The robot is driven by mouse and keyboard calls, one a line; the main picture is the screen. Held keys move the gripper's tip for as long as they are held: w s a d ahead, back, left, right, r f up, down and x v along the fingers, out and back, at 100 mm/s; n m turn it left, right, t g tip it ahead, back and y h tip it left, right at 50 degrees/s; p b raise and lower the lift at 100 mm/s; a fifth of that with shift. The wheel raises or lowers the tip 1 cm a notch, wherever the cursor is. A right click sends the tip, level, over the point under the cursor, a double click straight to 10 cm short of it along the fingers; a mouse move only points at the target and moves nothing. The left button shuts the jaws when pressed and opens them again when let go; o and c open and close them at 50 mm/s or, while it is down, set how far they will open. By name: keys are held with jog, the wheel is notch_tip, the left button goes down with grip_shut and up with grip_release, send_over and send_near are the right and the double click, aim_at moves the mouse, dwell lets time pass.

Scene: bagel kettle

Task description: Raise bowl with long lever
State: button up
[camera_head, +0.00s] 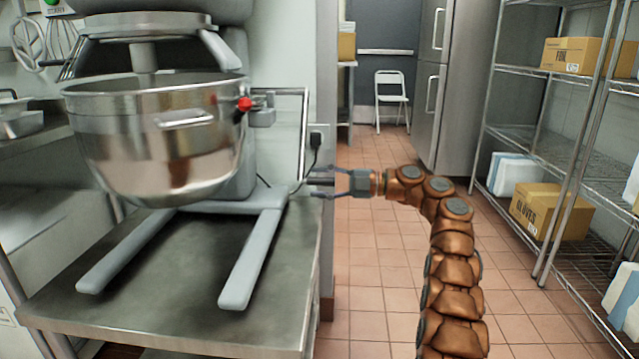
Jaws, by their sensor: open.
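The shiny steel bowl (160,140) hangs on the stand mixer at the left, above the mixer's two grey base legs. A long thin metal lever (305,120) runs out from the mixer's right side and bends straight down. My gripper (316,183) is open and points left, by the lever's lower end. A short dark bar shows between its fingers; I cannot tell whether it is part of the lever or of the gripper, or whether they touch.
The mixer stands on a steel table (180,330). A red knob (244,104) sits by the bowl's rim. A wall outlet with a plug (316,139) is just above my gripper. Wire shelves with boxes (548,208) stand at the right. The tiled floor between is clear.

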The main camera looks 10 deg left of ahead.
jog(key=d, duration=0.7)
jog(key=shift+w+d, duration=0.2)
jog(key=shift+d, duration=0.05)
dwell(0.4)
